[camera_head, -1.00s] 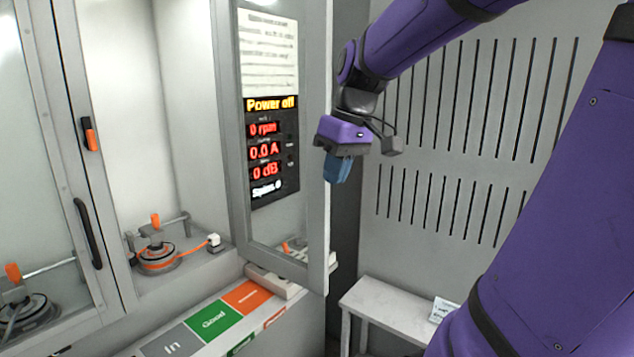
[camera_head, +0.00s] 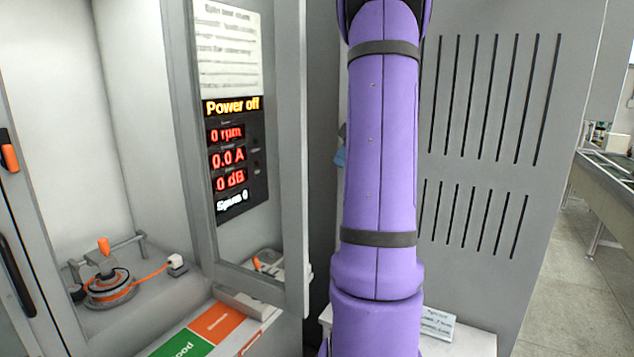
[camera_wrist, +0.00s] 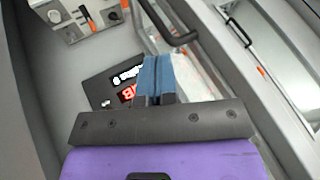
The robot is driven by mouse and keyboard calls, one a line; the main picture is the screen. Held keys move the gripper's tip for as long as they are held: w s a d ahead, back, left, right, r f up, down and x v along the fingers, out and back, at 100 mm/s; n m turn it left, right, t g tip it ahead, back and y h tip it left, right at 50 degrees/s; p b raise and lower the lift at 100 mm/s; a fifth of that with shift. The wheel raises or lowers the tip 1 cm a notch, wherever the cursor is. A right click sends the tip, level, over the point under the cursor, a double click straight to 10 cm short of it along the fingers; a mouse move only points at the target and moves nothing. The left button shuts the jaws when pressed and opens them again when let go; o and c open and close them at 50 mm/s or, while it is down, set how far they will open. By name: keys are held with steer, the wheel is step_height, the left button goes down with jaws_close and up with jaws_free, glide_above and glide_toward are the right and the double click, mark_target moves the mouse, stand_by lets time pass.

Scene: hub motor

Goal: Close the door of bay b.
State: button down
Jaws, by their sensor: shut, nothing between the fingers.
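A glazed door with a grey frame (camera_head: 292,120) stands open at the right of an open bay in the head view. I see no bay letter on it. The bay holds a motor (camera_head: 108,287) with an orange-handled clamp. My gripper's blue fingers (camera_wrist: 157,78) are shut and empty in the wrist view. In the head view my upright purple arm hides nearly all of the gripper; only a bit of blue shows to the right of the door's edge. A dark bar handle (camera_wrist: 168,24) shows just beyond the fingertips in the wrist view; I cannot tell whether they touch.
A lit display panel (camera_head: 232,155) reading "Power off" shows through the glass. A neighbouring door with a dark handle (camera_head: 15,275) is at the far left. A low white table (camera_head: 465,340) and a slotted wall (camera_head: 490,190) are at right.

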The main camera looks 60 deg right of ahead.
steer(key=w+a+f, duration=0.2)
steer(key=a+f, duration=0.5)
steer(key=a, duration=0.2)
steer(key=shift+w+f, duration=0.3)
